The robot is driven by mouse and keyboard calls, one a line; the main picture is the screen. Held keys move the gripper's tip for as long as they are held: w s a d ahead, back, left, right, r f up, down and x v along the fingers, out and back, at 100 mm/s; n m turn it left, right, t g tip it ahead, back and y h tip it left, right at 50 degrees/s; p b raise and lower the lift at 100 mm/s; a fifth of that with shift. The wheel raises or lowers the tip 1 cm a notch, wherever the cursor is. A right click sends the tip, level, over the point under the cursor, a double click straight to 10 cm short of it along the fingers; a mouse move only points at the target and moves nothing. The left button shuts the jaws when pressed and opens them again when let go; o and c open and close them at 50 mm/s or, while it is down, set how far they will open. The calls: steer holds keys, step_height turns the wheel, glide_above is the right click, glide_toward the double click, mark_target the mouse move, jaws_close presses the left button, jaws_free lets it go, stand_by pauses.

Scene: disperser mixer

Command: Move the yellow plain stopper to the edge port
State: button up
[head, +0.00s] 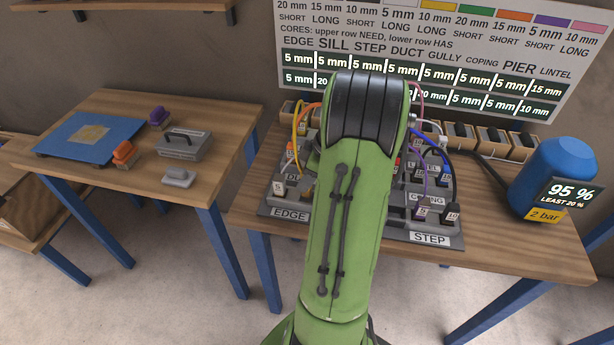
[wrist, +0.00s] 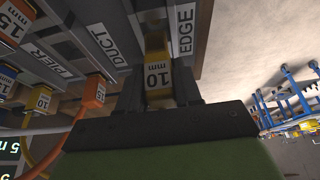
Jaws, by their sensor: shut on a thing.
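The stopper is between the fingers, close to the grey block with the EDGE label (wrist: 185,30). Whether it is seated in a port or just clear of one, I cannot tell. The DUCT label (wrist: 107,45) is to its left. In the head view my own arm hides the gripper and the stopper. The EDGE label (head: 290,214) shows there at the front left of the grey port board (head: 272,209).
In the wrist view an orange "15" plug (wrist: 90,93) with a cable is to the left. In the head view more plugs and cables stand around my arm. A blue tank (head: 556,172) is at the right. The left table (head: 185,200) holds a blue mat (head: 62,135) and grey box (head: 184,146).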

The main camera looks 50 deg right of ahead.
steer(key=shift+f+b, duration=1.7)
steer(key=shift+f, duration=0.3)
steer(key=o, duration=1.1)
steer(key=shift+o, duration=0.2)
steer(key=shift+r, duration=0.1)
steer(key=p+v, duration=0.5)
steer(key=v, duration=1)
steer(key=shift+r+p, duration=0.35)
